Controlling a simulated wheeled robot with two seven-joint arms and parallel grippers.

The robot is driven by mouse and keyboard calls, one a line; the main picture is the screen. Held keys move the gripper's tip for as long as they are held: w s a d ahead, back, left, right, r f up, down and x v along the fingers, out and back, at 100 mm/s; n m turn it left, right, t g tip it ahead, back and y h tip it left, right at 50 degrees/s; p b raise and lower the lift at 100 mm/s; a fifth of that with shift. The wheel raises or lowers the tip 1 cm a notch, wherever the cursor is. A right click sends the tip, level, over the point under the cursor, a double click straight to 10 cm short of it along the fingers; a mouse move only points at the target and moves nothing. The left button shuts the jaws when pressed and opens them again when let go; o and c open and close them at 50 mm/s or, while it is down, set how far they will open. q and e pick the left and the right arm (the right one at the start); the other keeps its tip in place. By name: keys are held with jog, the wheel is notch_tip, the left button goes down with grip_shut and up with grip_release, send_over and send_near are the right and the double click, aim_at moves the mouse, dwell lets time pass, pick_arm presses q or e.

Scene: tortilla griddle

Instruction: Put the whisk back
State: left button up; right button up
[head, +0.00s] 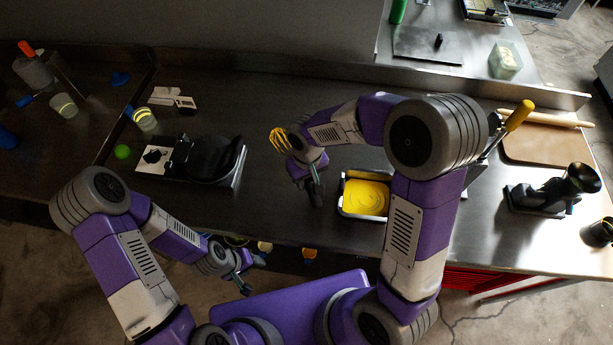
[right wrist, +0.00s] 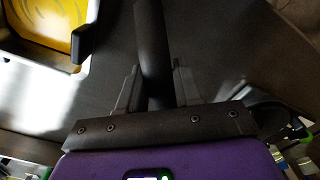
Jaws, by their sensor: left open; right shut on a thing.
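The whisk has yellow wire loops (head: 279,141) that show beside my right wrist in the head view. My right gripper (head: 314,188) is shut on its dark handle, which shows as a black rod (right wrist: 152,45) between the fingers in the right wrist view. The whisk is left of a pale rectangular pan of yellow batter (head: 365,198); part of the whisk is hidden by my wrist. My left gripper (head: 246,281) is open and empty, low in front of the counter's front edge. I cannot make out a holder for the whisk.
A yellow-handled tool (head: 518,116), a brown board (head: 545,146) and a black device (head: 545,195) are to the right.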

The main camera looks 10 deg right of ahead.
jog(key=shift+w, duration=0.1)
notch_tip(320, 180, down, 7)
jog(key=b, duration=0.6)
jog(key=shift+f, duration=0.1)
jog(key=o, duration=1.1)
jog(key=shift+o, duration=0.2)
notch_tip(320, 180, up, 8)
jog(key=shift+f+p, duration=0.15)
jog(key=shift+p, duration=0.4)
